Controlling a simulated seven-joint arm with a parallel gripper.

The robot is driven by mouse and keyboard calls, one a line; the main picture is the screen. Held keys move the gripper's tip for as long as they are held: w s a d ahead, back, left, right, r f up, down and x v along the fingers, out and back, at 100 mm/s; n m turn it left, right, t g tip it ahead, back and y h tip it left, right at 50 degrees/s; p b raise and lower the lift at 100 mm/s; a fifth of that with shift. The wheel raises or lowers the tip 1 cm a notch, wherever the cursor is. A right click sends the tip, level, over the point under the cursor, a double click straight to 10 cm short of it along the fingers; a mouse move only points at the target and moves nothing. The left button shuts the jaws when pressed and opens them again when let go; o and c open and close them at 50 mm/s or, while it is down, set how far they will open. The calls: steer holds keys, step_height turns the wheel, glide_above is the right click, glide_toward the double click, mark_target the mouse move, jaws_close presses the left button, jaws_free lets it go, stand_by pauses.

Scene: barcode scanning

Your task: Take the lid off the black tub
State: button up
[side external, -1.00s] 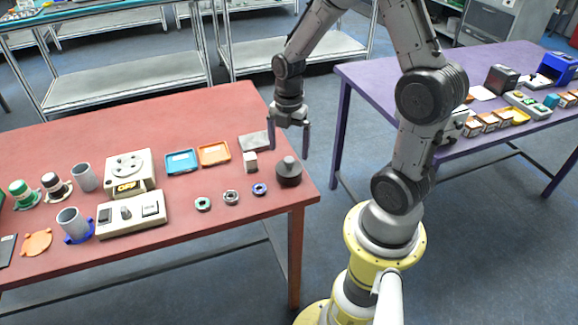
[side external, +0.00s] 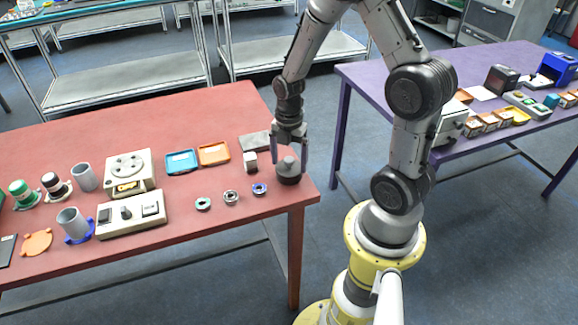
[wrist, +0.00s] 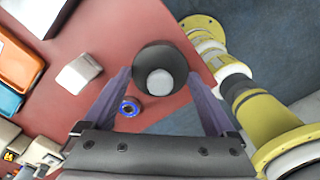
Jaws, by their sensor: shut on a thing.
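The black tub (side external: 289,179) stands upright at the right end of the red table, its dark round lid with a grey knob (side external: 289,163) on top. In the wrist view the lid (wrist: 160,54) shows from above, with the paler knob (wrist: 159,82) in its middle. My gripper (side external: 289,172) points straight down over the tub, one finger on each side of the lid. It is shut on the lid's sides. The lid sits on the tub, with no gap that I can see. The fingers partly hide the tub's sides.
A small white box (side external: 250,162) and a grey flat plate (side external: 255,142) lie left of the tub. A blue ring (side external: 259,189) and other rings lie near the front. Orange (side external: 214,154) and blue (side external: 181,162) trays are farther left. The table's right edge is close.

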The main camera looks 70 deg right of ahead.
mark_target(290, 160)
steer(key=shift+r, duration=0.15)
steer(key=shift+c, duration=0.3)
steer(key=shift+r, duration=0.2)
steer(key=r, duration=0.3)
steer(key=shift+s+a+r, duration=0.1)
steer(key=shift+s+r, duration=0.05)
steer(key=shift+s, duration=0.1)
steer(key=s+a+r, duration=0.5)
steer(key=s+r, duration=0.4)
steer(key=s, duration=0.3)
steer(key=shift+a, duration=0.4)
